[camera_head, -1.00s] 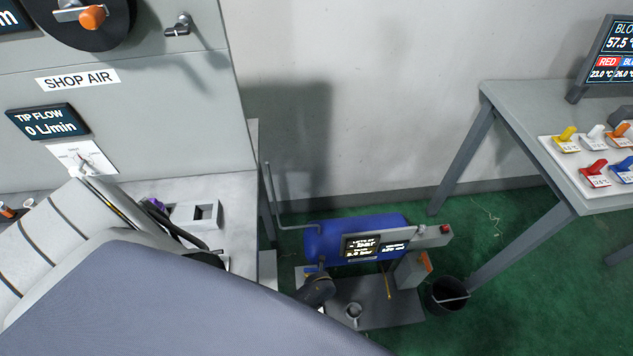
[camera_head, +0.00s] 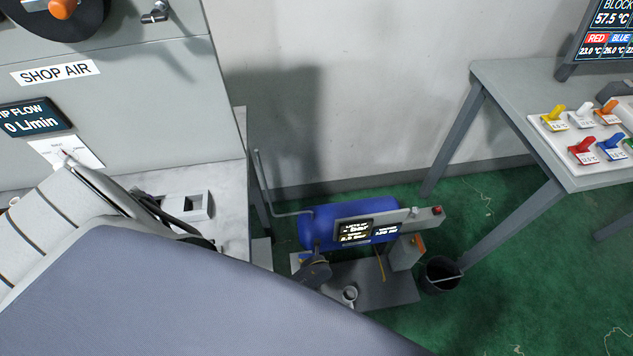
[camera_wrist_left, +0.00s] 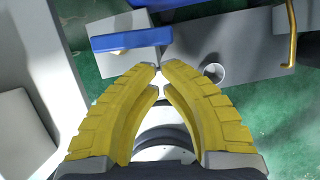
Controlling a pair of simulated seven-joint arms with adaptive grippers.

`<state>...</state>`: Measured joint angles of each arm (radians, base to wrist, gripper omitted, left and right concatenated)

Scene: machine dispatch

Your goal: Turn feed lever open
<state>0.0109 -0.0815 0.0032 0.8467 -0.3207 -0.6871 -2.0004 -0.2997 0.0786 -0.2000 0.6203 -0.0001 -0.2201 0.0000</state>
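A small lever with a reddish tip (camera_head: 65,154) sits on a white labelled plate below the tip flow display (camera_head: 32,120) in the head view. Its writing is too small to read, and I cannot tell whether it is the feed lever. My left gripper (camera_wrist_left: 159,67) shows only in the left wrist view. Its yellow fingers point down over the floor equipment, tips almost together, with nothing visible held between them. A blue bar (camera_wrist_left: 130,40) lies beyond the tips; I cannot tell if they touch. My right gripper is not in view.
A blue tank (camera_head: 320,226) with a display stands on the green floor. A cup (camera_head: 350,294) and black bucket (camera_head: 441,274) are near it. A grey table (camera_head: 510,85) at right holds coloured switches. My large arm link hides the lower left.

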